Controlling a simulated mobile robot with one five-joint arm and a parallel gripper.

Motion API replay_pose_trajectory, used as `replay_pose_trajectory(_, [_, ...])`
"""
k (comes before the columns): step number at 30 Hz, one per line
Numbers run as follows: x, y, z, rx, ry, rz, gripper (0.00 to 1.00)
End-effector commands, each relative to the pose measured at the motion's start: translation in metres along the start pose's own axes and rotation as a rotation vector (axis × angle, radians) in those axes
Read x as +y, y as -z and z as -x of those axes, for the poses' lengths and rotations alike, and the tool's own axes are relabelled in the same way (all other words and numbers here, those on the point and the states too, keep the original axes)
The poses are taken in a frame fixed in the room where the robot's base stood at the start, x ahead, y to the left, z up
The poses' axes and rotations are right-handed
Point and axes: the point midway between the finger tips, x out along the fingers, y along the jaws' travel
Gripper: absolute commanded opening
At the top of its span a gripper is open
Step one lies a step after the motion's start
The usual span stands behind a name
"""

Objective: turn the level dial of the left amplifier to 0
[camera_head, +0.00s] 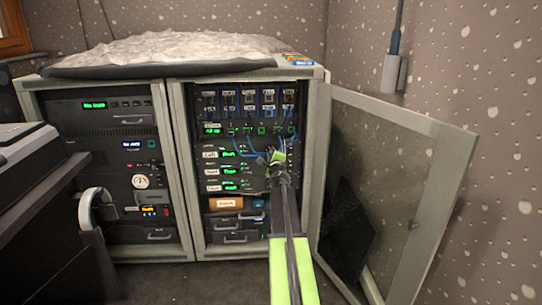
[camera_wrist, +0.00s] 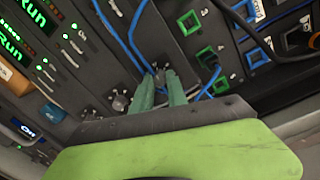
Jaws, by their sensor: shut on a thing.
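In the head view the left amplifier (camera_head: 225,154) is the top unit of a stack in the open rack, with a white label that seems to read "Left" and a green lit display. My gripper (camera_head: 275,157) is at the right end of this unit. In the wrist view my gripper (camera_wrist: 161,82) has its two green fingers closed around a small dark dial (camera_wrist: 159,73). The fingers hide most of the dial, and its pointer and scale cannot be read. A second dark dial (camera_wrist: 120,103) stands free just to the left, on the neighbouring unit.
Blue cables (camera_wrist: 125,38) loop close past the fingers in the wrist view. A patch panel (camera_wrist: 205,57) with numbered green-framed ports lies just beside them. In the head view the rack's glass door (camera_head: 385,190) stands open at right, and a desk (camera_head: 45,225) is at left.

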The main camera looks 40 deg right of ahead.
Motion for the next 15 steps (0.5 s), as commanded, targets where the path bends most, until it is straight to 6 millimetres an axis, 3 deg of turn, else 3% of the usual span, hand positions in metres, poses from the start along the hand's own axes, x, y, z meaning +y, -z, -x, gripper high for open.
replay_pose_trajectory(15, [-0.0012, -0.0003, -0.0013, 0.03, -0.003, 0.486, 0.0])
